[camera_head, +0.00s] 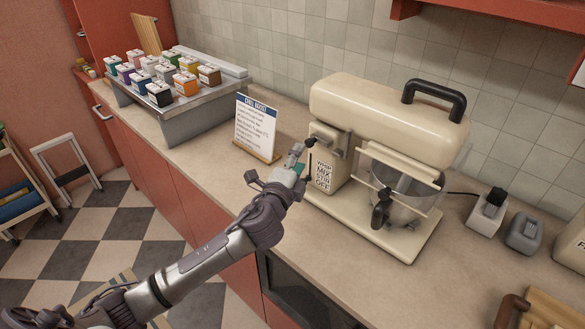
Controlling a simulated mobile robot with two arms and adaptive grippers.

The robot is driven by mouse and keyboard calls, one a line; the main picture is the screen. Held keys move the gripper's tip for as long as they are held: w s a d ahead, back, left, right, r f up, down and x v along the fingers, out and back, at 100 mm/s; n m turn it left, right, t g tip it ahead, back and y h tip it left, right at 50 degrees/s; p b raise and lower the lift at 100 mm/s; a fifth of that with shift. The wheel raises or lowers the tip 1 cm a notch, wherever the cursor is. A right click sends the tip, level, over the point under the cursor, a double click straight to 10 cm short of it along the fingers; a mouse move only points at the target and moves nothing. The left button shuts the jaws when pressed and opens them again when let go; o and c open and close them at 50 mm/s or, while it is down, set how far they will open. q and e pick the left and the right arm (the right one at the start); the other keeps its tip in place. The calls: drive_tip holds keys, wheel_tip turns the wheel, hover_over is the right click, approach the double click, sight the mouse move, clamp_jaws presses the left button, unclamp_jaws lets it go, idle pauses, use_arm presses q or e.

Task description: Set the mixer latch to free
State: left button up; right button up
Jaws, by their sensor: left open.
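A cream stand mixer (385,115) stands on the counter, with a black carry handle on its head. A panel (323,174) on its left end reads WHIP, MIX, STIR, OFF. A dark-tipped lever (311,144) sticks out at the upper left of the panel. My left gripper (293,164) is open, just left of the panel and slightly below the dark lever tip; contact is unclear. My right gripper is out of view.
A sign on a wooden stand (256,127) is behind and left of my left gripper. A metal rack (185,117) with several colored canisters (160,95) stands farther left. White and grey boxes (485,211) sit right of the mixer. The front counter (330,240) is clear.

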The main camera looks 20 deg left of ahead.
use_arm(q)
drive_tip(key=s, duration=0.4)
drive_tip(key=shift+d, duration=0.1)
drive_tip(key=s+f+n+g+y, duration=0.1)
drive_tip(key=s+f+n+g, duration=0.5)
drive_tip(key=s+f+n, duration=0.45)
drive_tip(key=s+d+f+n+g+h, duration=0.1)
drive_tip(key=s+f+n+g, duration=0.3)
drive_tip(key=s, duration=0.7)
drive_tip(key=s+d+f+n+g+h, duration=0.1)
drive_tip(key=s+f+g, duration=0.45)
drive_tip(key=s, duration=0.55)
drive_tip(key=s+f+b+x, duration=0.1)
drive_tip(key=s+b+x, duration=0.15)
drive_tip(key=x, duration=1.05)
drive_tip(key=s+b+x, duration=0.1)
drive_tip(key=s+x, duration=0.2)
drive_tip(key=x, duration=1.1)
drive_tip(key=s+a+f+g+b, duration=0.1)
drive_tip(key=s+a+f+b, duration=0.1)
drive_tip(key=s+f, duration=1.6)
wheel_tip(320, 180, down, 2)
drive_tip(key=shift+s+a+f, duration=0.1)
drive_tip(key=shift+s+a, duration=0.05)
drive_tip(key=shift+a, duration=0.2)
